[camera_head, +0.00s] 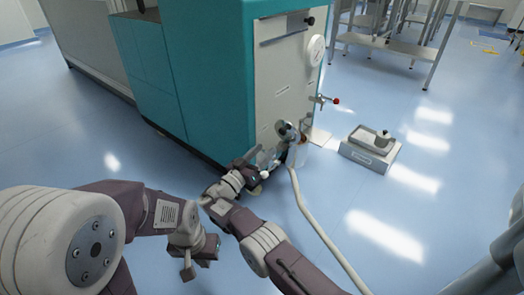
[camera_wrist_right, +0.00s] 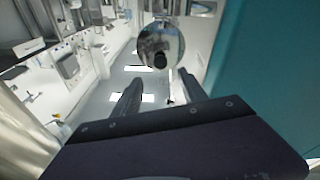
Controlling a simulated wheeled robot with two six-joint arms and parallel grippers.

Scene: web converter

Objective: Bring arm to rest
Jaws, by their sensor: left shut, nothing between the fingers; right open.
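My left arm comes in from the left. Its gripper (camera_head: 188,270) hangs low over the floor, shut and empty, clear of the machine. My right arm rises from the bottom of the head view and bends towards the teal machine (camera_head: 222,75). Its gripper (camera_head: 262,176) is beside the machine's lower front corner, close to a round metal fitting (camera_head: 287,131). In the right wrist view the two fingers (camera_wrist_right: 158,78) are apart with nothing between them. A round, shiny disc (camera_wrist_right: 160,46) with a dark centre shows beyond their tips. I cannot tell whether the right gripper touches anything.
A pale hose (camera_head: 318,228) runs from the fitting down across the floor. A red-tipped handle (camera_head: 333,101) sticks out from the machine's front. A low grey box (camera_head: 370,152) stands on the floor to the right. Metal tables (camera_head: 390,43) stand behind. The blue floor is open at left and right.

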